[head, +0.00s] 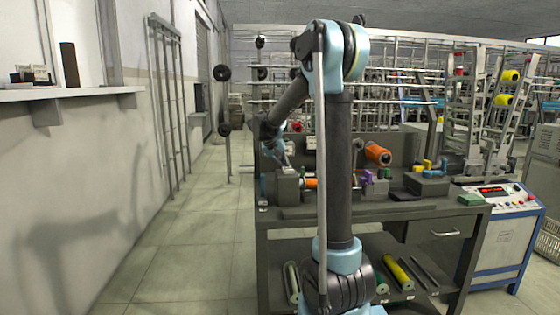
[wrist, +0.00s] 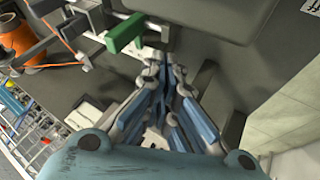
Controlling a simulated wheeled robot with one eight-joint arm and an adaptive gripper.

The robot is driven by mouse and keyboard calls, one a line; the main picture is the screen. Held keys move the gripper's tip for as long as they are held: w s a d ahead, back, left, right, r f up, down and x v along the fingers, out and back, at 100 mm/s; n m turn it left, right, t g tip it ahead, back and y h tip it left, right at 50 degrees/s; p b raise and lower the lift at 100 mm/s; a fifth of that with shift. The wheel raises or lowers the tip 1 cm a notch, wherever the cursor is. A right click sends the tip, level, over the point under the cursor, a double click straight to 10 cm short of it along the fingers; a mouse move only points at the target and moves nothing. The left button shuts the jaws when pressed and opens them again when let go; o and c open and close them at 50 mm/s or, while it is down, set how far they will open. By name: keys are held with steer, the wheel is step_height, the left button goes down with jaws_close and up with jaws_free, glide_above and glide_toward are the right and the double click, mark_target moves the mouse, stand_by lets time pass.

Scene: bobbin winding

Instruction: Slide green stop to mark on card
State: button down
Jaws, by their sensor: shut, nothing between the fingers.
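The green stop (wrist: 125,33) is a small green block on a grey bar in the wrist view, at the upper left of the fingertips. My gripper (wrist: 155,57) is shut and empty, its fingertips a little below and right of the green stop; I cannot tell whether they touch it. In the head view my gripper (head: 286,164) is above the left end of the winder on the bench. A pale card or box (wrist: 88,117) shows at the lower left of the wrist view. I cannot make out a mark on it.
An orange bobbin (wrist: 18,40) is beside the bar. The workbench (head: 290,213) also carries an orange spool (head: 378,153) and a dark box (head: 427,184). A blue-white control cabinet (head: 503,245) stands at the right. The aisle floor (head: 195,230) left of the bench is clear.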

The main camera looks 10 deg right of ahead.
mark_target(302, 175)
steer(key=shift+w+d+f, duration=0.1)
steer(key=shift+d+f, duration=0.05)
steer(key=shift+d, duration=0.95)
steer(key=shift+w+d+f, duration=0.1)
steer(key=shift+d+f, duration=0.05)
steer(key=shift+d, duration=0.95)
steer(key=shift+d, duration=0.1)
steer(key=shift+d, duration=0.5)
